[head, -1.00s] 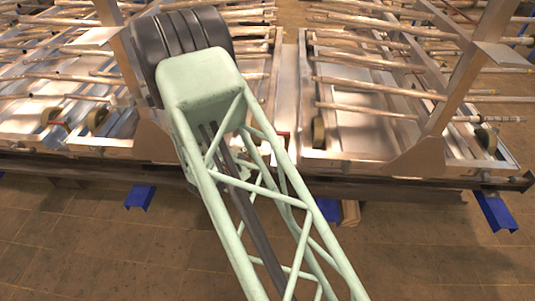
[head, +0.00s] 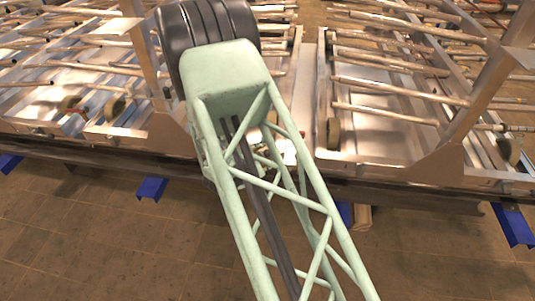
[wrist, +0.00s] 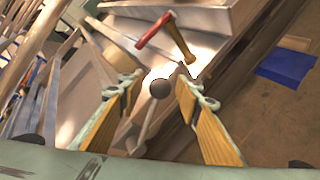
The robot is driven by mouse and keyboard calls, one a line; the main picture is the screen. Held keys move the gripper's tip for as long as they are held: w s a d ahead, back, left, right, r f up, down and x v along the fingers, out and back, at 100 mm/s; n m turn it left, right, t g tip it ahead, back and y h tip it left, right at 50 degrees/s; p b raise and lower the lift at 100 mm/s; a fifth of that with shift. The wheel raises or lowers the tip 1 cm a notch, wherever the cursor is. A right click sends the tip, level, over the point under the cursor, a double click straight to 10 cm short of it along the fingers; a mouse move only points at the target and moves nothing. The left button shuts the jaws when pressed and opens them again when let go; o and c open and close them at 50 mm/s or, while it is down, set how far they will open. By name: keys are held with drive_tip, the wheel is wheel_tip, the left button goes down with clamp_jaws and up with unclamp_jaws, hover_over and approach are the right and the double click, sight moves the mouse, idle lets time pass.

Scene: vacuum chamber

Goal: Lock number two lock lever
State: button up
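In the wrist view my gripper (wrist: 161,75) is open, its two tan-padded fingers spread apart. A lever with a dark round knob (wrist: 160,89) and a thin pale rod shows between the fingers; I cannot tell whether either finger touches it. A red-ended lever with a tan shaft (wrist: 181,44) is beyond the fingertips, above the knob in the picture. No number shows on either lever, so I cannot tell which is number two. In the head view my own arm hides the gripper and the knobbed lever.
Metal frames with rows of pipes (head: 400,64) stand on both sides of my arm. A dark beam (head: 400,192) runs along their front. Blue feet (head: 151,188) stand under it, and one blue piece (wrist: 286,66) shows in the wrist view. The brown tiled floor in front is clear.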

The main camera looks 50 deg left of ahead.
drive_tip(key=shift+s, duration=0.15)
drive_tip(key=v, duration=1.1)
drive_tip(key=shift+s+r, duration=0.2)
drive_tip(key=shift+s, duration=0.1)
drive_tip(key=shift+d, duration=0.15)
drive_tip(key=shift+c, duration=0.8)
drive_tip(key=shift+c, duration=1.3)
drive_tip(key=shift+w+d+r+m+h, duration=0.2)
drive_tip(key=shift+w+r+m+h, duration=0.1)
drive_tip(key=shift+w+m, duration=0.15)
drive_tip(key=c, duration=0.6)
drive_tip(key=w+d+r+m+h+p, duration=0.1)
drive_tip(key=w+m, duration=0.1)
drive_tip(key=w+d+m+h+p, duration=0.1)
drive_tip(key=w+m, duration=0.1)
drive_tip(key=w+d+r+m+h+p, duration=0.1)
drive_tip(key=w+d+m+h, duration=0.1)
drive_tip(key=m, duration=0.1)
drive_tip(key=shift+d+r, duration=0.1)
drive_tip(key=shift+r, duration=0.25)
clamp_jaws()
drive_tip(key=a+r+m+g+p, duration=0.6)
drive_tip(key=a+m, duration=0.5)
drive_tip(key=m, duration=0.5)
wheel_tip(320, 180, up, 3)
drive_tip(key=shift+s+r+g, duration=0.1)
drive_tip(key=shift+s+g, duration=0.3)
drive_tip(key=shift+g, duration=0.6)
